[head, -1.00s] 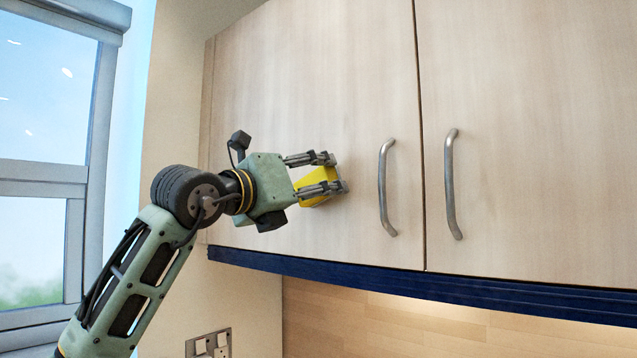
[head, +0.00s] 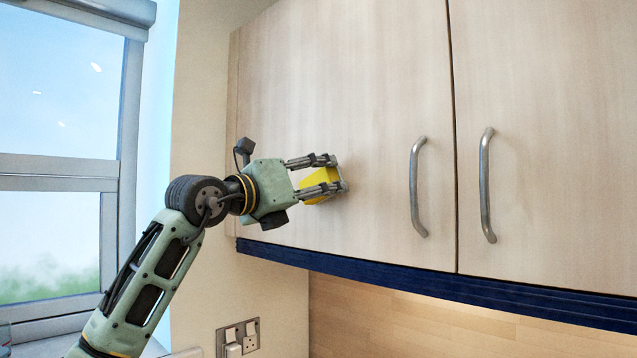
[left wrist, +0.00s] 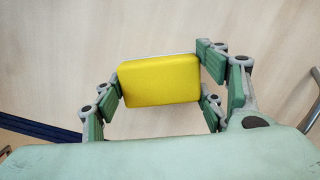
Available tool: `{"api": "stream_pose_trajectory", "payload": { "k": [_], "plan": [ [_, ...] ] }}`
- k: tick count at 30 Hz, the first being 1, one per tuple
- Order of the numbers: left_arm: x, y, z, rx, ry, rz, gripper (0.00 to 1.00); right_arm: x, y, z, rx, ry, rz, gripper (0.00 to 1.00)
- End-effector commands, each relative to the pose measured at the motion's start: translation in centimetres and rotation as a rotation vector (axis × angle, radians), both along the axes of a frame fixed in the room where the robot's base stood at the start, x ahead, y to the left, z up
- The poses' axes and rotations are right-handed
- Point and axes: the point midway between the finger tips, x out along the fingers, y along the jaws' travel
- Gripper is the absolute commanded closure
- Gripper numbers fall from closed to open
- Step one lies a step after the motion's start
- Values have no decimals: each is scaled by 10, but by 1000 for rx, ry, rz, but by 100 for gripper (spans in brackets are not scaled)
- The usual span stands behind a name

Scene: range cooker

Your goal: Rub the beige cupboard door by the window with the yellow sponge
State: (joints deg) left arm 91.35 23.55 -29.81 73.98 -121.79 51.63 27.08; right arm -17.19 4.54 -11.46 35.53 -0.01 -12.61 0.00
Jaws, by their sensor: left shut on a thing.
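The beige cupboard door (head: 370,90) nearest the window hangs on the wall, closed, with a metal handle (head: 416,187) at its right side. My left gripper (head: 328,174) is in front of this door, left of the handle, and is shut on the yellow sponge (head: 318,184). In the left wrist view the sponge (left wrist: 160,80) sits between the fingers, with the pale door surface (left wrist: 60,60) behind it. The sponge is at or very close to the door; I cannot tell for sure that it touches. My right gripper is not in view.
A second beige door (head: 560,130) with its own handle (head: 486,185) is to the right. A dark blue strip (head: 430,280) runs under the doors. The window (head: 55,150) is at the left, and a wall socket (head: 238,338) is below.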

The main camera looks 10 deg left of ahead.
Motion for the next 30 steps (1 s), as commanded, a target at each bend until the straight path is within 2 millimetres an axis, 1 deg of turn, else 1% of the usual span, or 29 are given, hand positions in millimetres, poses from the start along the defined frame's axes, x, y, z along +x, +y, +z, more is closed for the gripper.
{"api": "stream_pose_trajectory", "payload": {
  "k": [4, 7, 15, 21, 25, 30],
  "plan": [
    [0, 0, -1, 1, 1, 0, 55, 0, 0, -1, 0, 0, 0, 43],
    [-4, 2, -2, 0, 0, 0, 55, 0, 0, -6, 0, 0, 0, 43],
    [-28, 17, -3, 1, -3, 0, 55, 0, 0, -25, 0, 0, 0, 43],
    [-44, 28, -2, 0, -3, -1, 55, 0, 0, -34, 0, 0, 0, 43],
    [-50, 32, -1, 1, -1, -1, 55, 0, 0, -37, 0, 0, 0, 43],
    [-51, 32, 0, 0, 0, -1, 55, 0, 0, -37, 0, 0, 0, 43]
  ]
}}
